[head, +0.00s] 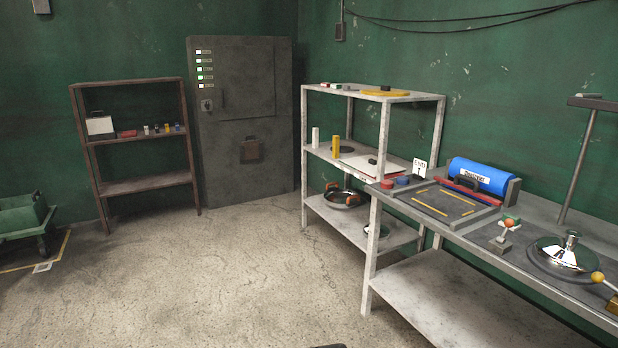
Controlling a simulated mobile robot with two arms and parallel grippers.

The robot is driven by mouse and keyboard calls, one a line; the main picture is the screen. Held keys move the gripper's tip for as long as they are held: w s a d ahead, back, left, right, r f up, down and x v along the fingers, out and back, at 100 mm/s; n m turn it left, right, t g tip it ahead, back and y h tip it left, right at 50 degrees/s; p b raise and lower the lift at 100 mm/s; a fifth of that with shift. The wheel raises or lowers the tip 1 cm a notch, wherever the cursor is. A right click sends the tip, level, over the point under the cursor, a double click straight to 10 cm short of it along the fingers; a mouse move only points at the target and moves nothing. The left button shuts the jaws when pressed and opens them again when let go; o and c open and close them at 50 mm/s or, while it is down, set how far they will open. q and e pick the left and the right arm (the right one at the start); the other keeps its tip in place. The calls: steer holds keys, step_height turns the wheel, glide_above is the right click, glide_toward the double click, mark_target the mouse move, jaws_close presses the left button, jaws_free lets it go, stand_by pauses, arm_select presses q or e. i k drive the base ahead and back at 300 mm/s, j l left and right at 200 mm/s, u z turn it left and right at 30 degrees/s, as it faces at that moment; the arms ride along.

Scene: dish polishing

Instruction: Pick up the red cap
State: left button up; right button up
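A small round red piece (387,184), which looks like the red cap, sits at the left end of the grey workbench (470,235). A similar blue piece (402,180) is just to its right. A small white sign (419,166) stands behind them. Neither of my grippers is in view, and nothing holds the red piece.
A white shelf unit (415,97) adjoins the bench's left end. A blue cylinder (482,176) and a round polishing station (562,256) are on the bench. A brown shelf (150,187) and a grey cabinet (245,120) stand at the back. The concrete floor (220,275) is clear.

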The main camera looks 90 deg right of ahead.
mark_target(388, 184)
steer(key=l+z, duration=0.9)
steer(key=i+l+z, duration=0.1)
steer(key=l+z, duration=0.35)
steer(key=i+l+z, duration=0.1)
steer(key=l+z, duration=0.35)
steer(key=j, duration=0.1)
